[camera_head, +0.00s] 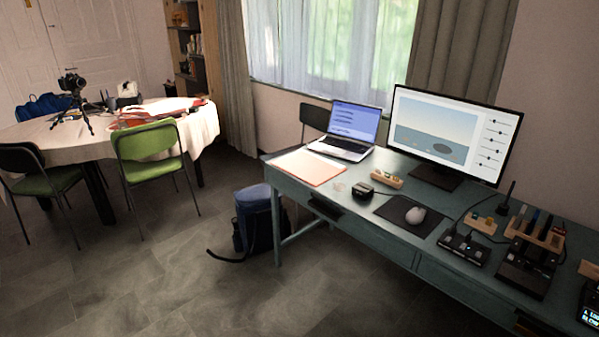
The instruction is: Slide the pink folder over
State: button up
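A flat pink folder (307,168) lies on the left end of the teal desk (349,212), close to the desk's front left edge. An open laptop (349,133) stands just behind and to the right of it. The folder's far right corner is near the laptop's base; I cannot tell if they touch. My gripper does not show in this view.
Right of the folder are a small black device (362,191), a wooden block (387,179), a mouse (415,215) on a dark pad and a monitor (449,134). A blue backpack (256,217) stands on the floor under the desk's left end. Open floor lies in front.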

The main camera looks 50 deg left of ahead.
aim_at(309, 167)
jog(key=u, duration=0.7)
jog(key=i, duration=0.4)
jog(key=u, duration=0.85)
jog(key=i, duration=1.4)
jog(key=u, duration=0.2)
